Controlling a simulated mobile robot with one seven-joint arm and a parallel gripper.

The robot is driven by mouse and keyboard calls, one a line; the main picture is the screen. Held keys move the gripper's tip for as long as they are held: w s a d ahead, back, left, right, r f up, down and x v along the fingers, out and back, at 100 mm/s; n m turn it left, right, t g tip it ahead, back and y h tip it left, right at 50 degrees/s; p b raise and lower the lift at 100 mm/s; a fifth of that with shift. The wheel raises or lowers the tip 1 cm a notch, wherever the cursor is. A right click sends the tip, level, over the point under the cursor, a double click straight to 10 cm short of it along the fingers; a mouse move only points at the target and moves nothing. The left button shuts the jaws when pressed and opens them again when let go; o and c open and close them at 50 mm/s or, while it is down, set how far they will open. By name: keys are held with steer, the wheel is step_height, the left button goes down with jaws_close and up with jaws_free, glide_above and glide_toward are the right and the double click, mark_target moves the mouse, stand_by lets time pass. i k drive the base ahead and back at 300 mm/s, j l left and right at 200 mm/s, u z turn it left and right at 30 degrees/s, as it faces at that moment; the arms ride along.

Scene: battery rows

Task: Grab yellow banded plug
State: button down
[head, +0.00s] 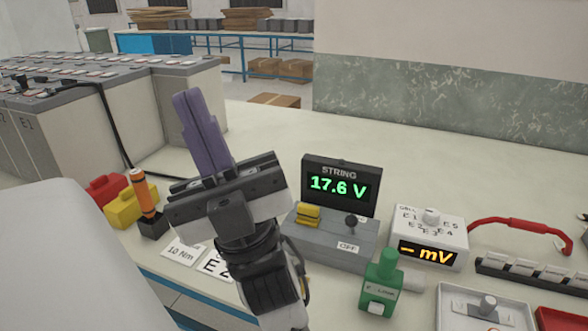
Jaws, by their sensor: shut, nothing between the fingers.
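My gripper (188,98) is in the middle left, its purple fingers pointing up and away over the bench. The fingers are together with nothing between them. A yellow ridged piece (308,214) sits on the left of the grey switch box (345,245), below the display reading 17.6 V (340,187). It is to the right of my gripper's body and apart from the fingers. I cannot tell whether it is the yellow banded plug. A yellow block (128,207) and a red block (106,191) stand at the left.
An orange-handled tool (141,192) stands in a black holder beside the blocks. A green unit (380,285), a white mV meter (430,236) and a red curved handle (520,224) are at the right. Battery rows (110,85) stand far left. The bench behind the display is clear.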

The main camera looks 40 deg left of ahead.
mark_target(307, 215)
steer(key=u, duration=1.1)
steer(key=l+u, duration=0.25)
steer(key=i+l+u, duration=0.35)
steer(key=u, duration=0.2)
